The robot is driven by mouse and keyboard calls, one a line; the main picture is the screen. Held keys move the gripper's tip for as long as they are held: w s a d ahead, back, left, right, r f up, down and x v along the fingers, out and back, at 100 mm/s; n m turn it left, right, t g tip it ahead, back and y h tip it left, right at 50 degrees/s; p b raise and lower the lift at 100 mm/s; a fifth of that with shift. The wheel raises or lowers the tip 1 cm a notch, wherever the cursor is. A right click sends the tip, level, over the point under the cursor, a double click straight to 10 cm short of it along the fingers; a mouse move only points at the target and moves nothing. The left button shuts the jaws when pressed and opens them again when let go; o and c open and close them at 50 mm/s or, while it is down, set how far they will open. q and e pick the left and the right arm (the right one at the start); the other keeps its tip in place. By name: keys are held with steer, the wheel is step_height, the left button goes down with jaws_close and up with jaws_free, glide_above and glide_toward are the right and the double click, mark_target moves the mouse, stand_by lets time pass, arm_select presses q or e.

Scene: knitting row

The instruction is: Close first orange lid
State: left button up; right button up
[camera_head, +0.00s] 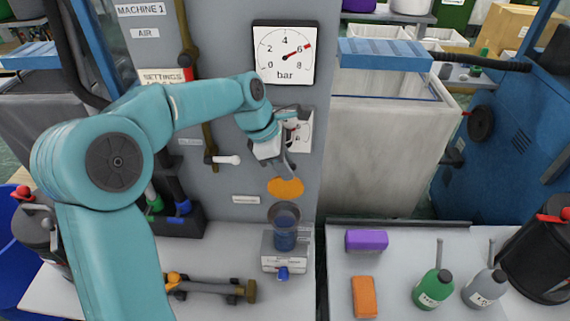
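An orange lid (285,187) stands raised against the grey machine panel, its round face toward me. Below it is a clear cup (284,228) with dark blue content, its top uncovered. The cup sits on a small light-grey block with a blue knob (283,273). My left gripper (287,168) is just above the orange lid, pointing down in front of the panel. I cannot tell whether it touches the lid or how far its fingers are apart. My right gripper is not in view.
A white plate (305,131) on the panel is partly behind my gripper. A gauge (286,54) hangs above. A bar tool (210,289) lies left of the cup. On the right table are a purple block (366,240), an orange block (364,297) and two bottles (433,289).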

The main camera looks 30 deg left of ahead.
arm_select(q)
jaws_close()
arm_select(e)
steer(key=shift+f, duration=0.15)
